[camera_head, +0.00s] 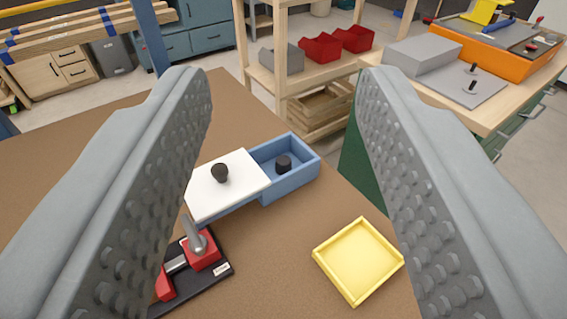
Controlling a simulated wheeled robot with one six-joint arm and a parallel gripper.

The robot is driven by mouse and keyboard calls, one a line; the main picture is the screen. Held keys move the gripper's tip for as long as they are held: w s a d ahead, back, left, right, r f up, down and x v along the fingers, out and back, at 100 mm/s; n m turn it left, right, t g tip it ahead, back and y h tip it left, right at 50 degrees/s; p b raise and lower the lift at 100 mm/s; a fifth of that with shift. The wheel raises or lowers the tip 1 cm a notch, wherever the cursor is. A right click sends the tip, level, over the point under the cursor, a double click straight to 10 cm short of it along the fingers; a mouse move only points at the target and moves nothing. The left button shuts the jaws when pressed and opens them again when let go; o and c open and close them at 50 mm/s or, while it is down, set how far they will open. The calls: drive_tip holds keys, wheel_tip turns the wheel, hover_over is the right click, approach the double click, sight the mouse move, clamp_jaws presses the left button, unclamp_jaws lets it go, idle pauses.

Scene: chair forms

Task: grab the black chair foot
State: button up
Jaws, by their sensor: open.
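A small black cylinder, which looks like the black chair foot (284,163), stands inside the open right part of a blue box (308,176). A white lid (240,190) with a dark round knob (220,173) covers the left part of the box. My gripper (284,85) is open and empty, with its two grey studded fingers at the left and right of the view. The box appears between the fingers, lower down on the brown table. The left finger hides the table to the left of the lid.
A yellow square tray (358,262), empty, lies at the front right of the brown table (275,280). A red lever device on a black base (200,278) sits in front of the lid, partly hidden by the left finger. A wooden shelf with red bins (322,48) stands behind.

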drive_tip(key=shift+w, duration=0.25)
drive_tip(key=shift+c, duration=0.5)
drive_tip(key=m+g, duration=0.2)
drive_tip(key=g, duration=1.5)
hover_over(283, 159)
wheel_tip(283, 159, down, 11)
wheel_tip(283, 159, down, 12)
drive_tip(key=shift+a+r, duration=0.1)
drive_tip(key=shift+r, duration=0.05)
drive_tip(key=shift+f, duration=2.65)
drive_tip(key=c, duration=0.7)
